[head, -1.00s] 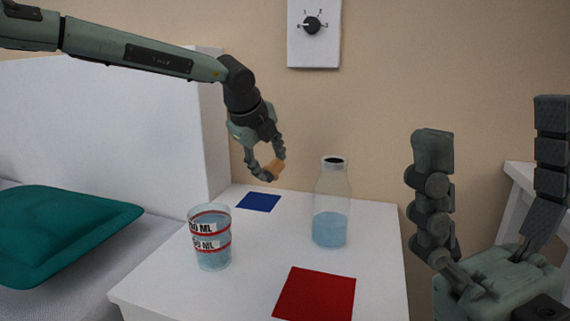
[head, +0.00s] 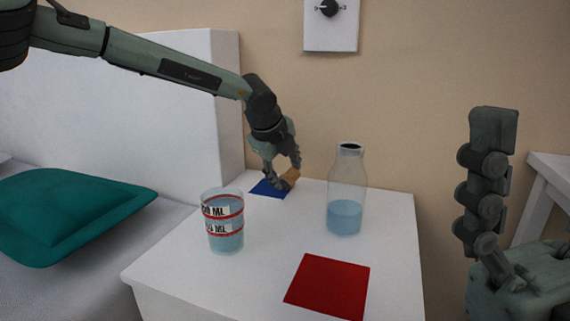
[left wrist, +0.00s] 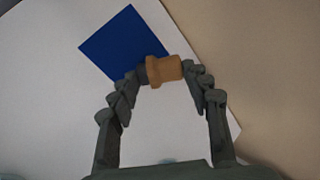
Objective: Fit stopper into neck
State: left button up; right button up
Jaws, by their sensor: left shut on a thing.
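The tan cork stopper (head: 291,177) is pinched between the fingertips of my left gripper (head: 283,180), above the blue square at the back of the white table. The clear bottle (head: 346,195) stands upright to the right of my left gripper, partly filled with blue liquid. Its dark, round neck opening (head: 349,147) shows no stopper.
A measuring cup (head: 223,222) with blue liquid stands front left of the bottle. A blue square (head: 266,189) and a red square (head: 328,287) lie flat on the white table (head: 250,275). A wall with a dial panel (head: 331,25) rises behind. A bed with a teal pillow (head: 65,215) is left.

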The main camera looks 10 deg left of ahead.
pick_arm(q)
jog(key=shift+f, duration=0.15)
jog(key=o, duration=1.8)
jog(key=shift+s+a+r+p, duration=0.1)
jog(key=shift+s+r, duration=0.3)
jog(key=shift+r, duration=1)
jog(key=shift+s+a+r+p, duration=0.1)
jog(key=shift+s+r, duration=0.25)
jog(key=shift+r, duration=1)
jog(key=shift+s+a+r+p, duration=0.1)
jog(key=shift+s+r, duration=0.3)
jog(key=shift+r, duration=1)
jog(key=shift+r, duration=0.1)
